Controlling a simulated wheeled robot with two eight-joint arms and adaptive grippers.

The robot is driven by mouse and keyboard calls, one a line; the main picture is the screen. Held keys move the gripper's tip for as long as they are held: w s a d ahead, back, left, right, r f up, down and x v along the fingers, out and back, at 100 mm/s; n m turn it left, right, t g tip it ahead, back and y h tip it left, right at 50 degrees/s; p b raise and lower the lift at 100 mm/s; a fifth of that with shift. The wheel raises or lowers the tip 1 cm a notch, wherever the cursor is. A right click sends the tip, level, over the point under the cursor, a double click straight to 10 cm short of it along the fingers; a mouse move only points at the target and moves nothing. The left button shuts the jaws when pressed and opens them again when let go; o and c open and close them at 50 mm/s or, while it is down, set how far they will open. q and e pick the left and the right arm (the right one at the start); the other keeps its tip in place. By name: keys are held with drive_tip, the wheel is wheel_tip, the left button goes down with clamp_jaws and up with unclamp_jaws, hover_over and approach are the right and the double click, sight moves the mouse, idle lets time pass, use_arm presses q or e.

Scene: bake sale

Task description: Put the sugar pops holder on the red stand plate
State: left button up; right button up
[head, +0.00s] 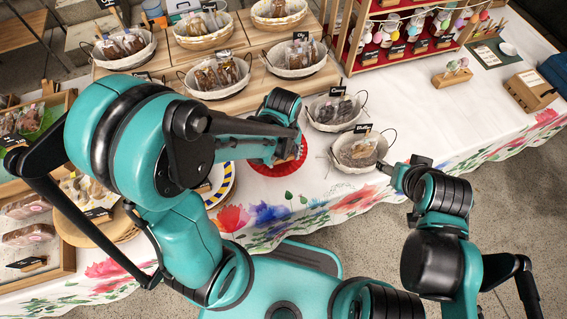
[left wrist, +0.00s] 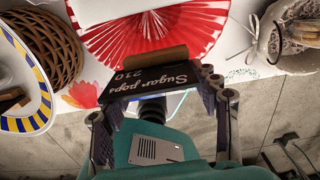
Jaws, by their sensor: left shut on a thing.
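The sugar pops holder (left wrist: 157,60), a black card lettered "Sugar pops 210" on a small wooden base, is between the fingers of my left gripper (left wrist: 160,92), which is shut on it. The red stand plate (left wrist: 150,22), round, pleated and white-patterned, lies just beyond the holder in the left wrist view. The wooden base overlaps its near edge there; I cannot tell whether they touch. In the head view the plate (head: 292,168) is partly hidden by my left gripper (head: 268,160), and the holder is hidden. My right gripper (head: 402,166) is open and empty at the table's front edge.
A wire-handled basket (head: 360,150) of baked goods stands right of the plate, with another basket (head: 335,112) behind it. A blue-and-yellow-rimmed plate (left wrist: 28,118) is to the left. The flowered white tablecloth (head: 300,205) is bare in front.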

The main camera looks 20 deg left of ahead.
sight(283, 159)
use_arm(q)
wheel_tip(283, 159, down, 4)
drive_tip(key=shift+b, duration=0.85)
drive_tip(key=shift+r, duration=0.1)
drive_tip(key=o, duration=1.1)
